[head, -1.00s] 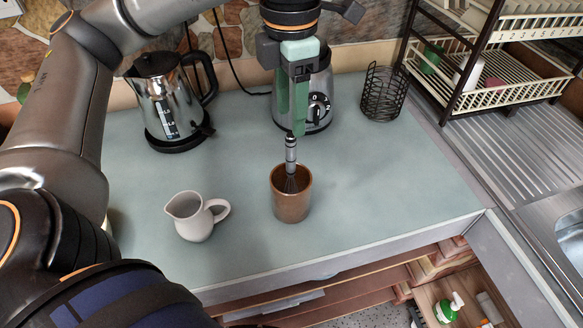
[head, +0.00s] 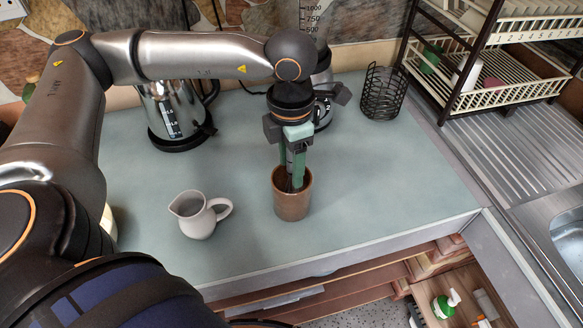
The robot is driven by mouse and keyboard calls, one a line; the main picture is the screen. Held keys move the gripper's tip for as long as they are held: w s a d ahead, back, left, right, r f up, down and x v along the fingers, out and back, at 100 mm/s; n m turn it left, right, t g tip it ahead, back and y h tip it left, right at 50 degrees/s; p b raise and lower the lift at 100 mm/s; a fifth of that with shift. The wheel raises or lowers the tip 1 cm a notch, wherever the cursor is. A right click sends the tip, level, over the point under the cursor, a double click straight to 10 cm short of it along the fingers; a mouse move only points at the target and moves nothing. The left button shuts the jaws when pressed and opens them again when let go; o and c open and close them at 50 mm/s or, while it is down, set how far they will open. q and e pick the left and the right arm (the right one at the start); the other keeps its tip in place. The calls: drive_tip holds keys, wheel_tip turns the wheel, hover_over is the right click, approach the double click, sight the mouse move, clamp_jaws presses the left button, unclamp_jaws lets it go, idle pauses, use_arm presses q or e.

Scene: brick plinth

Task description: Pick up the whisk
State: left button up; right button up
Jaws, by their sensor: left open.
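The whisk (head: 290,168) stands upright in a brown cup (head: 292,204) on the pale green counter. Only part of its handle shows between my fingers, and its lower end is hidden inside the cup. My left gripper (head: 293,180) points down over the cup with its green fingers reaching to the cup's mouth. The fingers are open, on either side of the whisk handle. Whether they touch it cannot be told. My right gripper is not in view.
A white jug (head: 198,214) stands left of the cup. A kettle (head: 172,118), a blender (head: 322,80) and a black wire holder (head: 383,92) stand behind. A dish rack (head: 500,90) and sink are at right. The counter right of the cup is clear.

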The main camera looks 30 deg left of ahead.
use_arm(q)
clamp_jaws()
idle(0.3)
idle(0.3)
